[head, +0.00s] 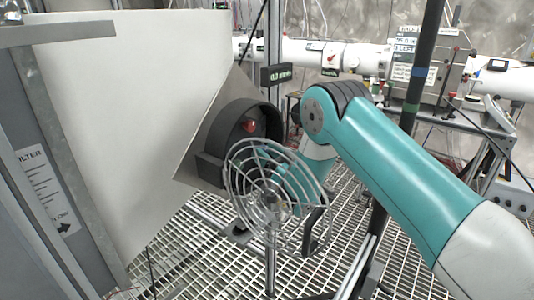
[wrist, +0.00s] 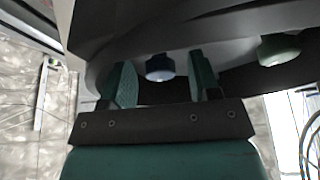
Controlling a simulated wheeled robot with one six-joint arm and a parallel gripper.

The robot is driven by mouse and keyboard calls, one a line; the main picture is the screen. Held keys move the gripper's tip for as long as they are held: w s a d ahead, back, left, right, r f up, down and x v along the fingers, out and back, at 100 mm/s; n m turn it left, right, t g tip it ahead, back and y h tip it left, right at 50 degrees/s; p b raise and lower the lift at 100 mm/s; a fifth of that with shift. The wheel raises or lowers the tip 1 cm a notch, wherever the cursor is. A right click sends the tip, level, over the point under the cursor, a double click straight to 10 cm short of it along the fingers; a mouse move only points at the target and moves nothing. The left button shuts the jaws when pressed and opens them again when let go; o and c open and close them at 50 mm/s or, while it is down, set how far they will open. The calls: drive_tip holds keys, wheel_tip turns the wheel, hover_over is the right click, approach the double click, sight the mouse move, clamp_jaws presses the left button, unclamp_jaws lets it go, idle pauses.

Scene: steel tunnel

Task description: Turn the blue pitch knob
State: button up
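The blue knob (wrist: 160,67) shows in the wrist view on the underside of a dark grey housing. My gripper (wrist: 162,78) is open, with one green finger on each side of the knob. A visible gap separates the knob from both fingers; the picture does not show how deep the fingers reach. A pale green knob (wrist: 279,50) sits on the same housing to the right, outside the fingers. In the head view I cannot make out the blue knob or the gripper's fingers; my arm bends down behind a wire cage.
In the head view, a dark round housing (head: 212,140) with a red part (head: 249,126) stands beside a large pale panel (head: 130,110). The round wire cage (head: 234,190) is in front of my arm. A dark pole (head: 416,85) rises behind it. Grating (head: 190,250) forms the floor.

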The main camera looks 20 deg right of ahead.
drive_tip(key=shift+f, duration=0.1)
drive_tip(key=b, duration=0.2)
drive_tip(key=f+b, duration=0.1)
drive_tip(key=shift+s+d+b, duration=0.2)
drive_tip(key=shift+s+b, duration=0.1)
drive_tip(key=shift+b, duration=0.1)
drive_tip(key=b+v, duration=0.6)
drive_tip(key=b, duration=1)
drive_tip(key=shift+s+d+r, duration=0.2)
drive_tip(key=shift+s+r, duration=0.05)
drive_tip(key=shift+s, duration=0.05)
drive_tip(key=shift+r, duration=0.15)
